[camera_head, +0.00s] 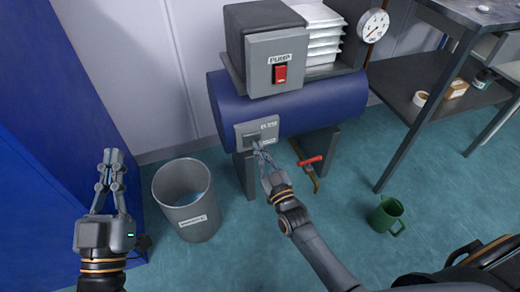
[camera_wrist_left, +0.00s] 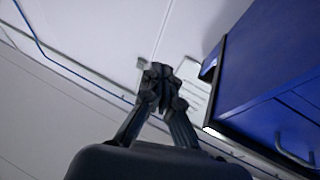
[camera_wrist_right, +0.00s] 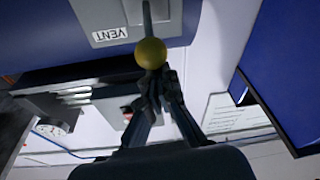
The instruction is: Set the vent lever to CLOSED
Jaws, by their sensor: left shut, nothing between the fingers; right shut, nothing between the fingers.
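The vent plate (camera_head: 268,132) is a light grey panel on the front of the blue tank. It also shows in the right wrist view (camera_wrist_right: 180,12) with its VENT label (camera_wrist_right: 110,34). There the lever (camera_wrist_right: 147,14) is a grey rod ending in a yellow ball knob (camera_wrist_right: 150,53). My right gripper (camera_head: 258,150) is shut and empty just in front of the plate. In the right wrist view its fingertips (camera_wrist_right: 161,78) are right at the knob; I cannot tell whether they touch it. The knob is not clear in the head view. My left gripper (camera_head: 110,155) is shut and empty, far left of the plate.
The pump box (camera_head: 275,65) with a red switch stands above the blue tank (camera_head: 330,105). A grey bin (camera_head: 187,222) stands between my grippers. A red-handled valve (camera_head: 309,161) is right of my right gripper. A blue cabinet is at left.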

